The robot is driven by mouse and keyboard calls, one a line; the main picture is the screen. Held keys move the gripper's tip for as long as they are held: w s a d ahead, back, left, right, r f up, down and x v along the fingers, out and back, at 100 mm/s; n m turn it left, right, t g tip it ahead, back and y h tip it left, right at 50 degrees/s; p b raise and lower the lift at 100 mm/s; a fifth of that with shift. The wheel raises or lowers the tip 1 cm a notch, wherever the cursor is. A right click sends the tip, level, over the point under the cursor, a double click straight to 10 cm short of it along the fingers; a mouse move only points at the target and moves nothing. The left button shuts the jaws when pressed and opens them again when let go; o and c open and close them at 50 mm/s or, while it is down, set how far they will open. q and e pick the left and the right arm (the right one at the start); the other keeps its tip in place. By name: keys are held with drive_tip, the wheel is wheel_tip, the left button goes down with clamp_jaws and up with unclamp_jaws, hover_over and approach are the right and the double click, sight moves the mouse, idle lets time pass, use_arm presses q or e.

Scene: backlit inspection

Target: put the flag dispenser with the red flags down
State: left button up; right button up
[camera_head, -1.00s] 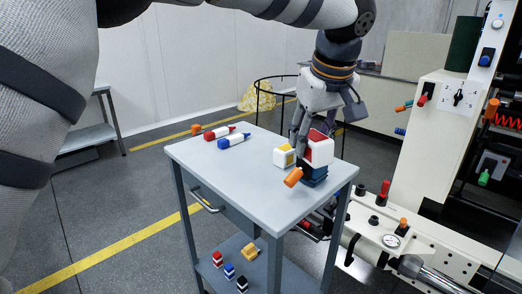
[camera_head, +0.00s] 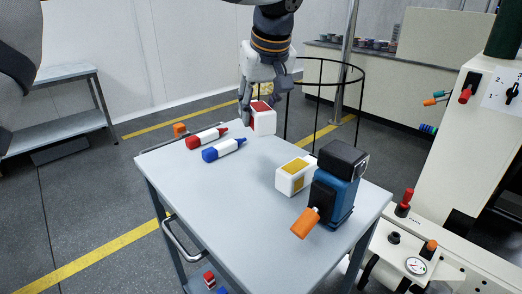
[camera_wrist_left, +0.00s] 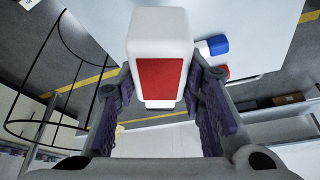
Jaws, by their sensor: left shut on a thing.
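The flag dispenser with the red flags (camera_head: 264,122) is a white box with a red panel. My left gripper (camera_head: 258,101) is shut on it, and the box hangs below the fingers at the far edge of the grey table (camera_head: 215,205). In the left wrist view the dispenser (camera_wrist_left: 160,35) sits between the two fingers (camera_wrist_left: 160,108), with its red panel facing the camera. I cannot tell whether its underside touches the tabletop. My right gripper is not in view.
A white dispenser with a yellow panel (camera_head: 292,178) stands beside a blue device with a black top (camera_head: 335,195). An orange-handled item (camera_head: 305,223) lies before them. A red marker (camera_head: 206,138) and blue marker (camera_head: 224,149) lie left. The table's middle is clear.

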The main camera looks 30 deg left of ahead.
sight(267, 111)
use_arm(q)
drive_tip(key=shift+w+a, duration=0.25)
drive_tip(key=shift+w, duration=0.25)
drive_tip(key=shift+f, duration=0.35)
drive_tip(key=f, duration=0.9)
drive_tip(key=shift+s+d+b, duration=0.1)
drive_tip(key=shift+s+b, duration=0.1)
drive_tip(key=shift+b, duration=0.15)
drive_tip(key=o, duration=1.1)
drive_tip(key=shift+o, duration=0.2)
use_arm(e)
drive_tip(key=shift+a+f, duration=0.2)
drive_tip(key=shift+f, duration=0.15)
use_arm(q)
drive_tip(key=p+v, duration=0.1)
drive_tip(key=v, duration=1.1)
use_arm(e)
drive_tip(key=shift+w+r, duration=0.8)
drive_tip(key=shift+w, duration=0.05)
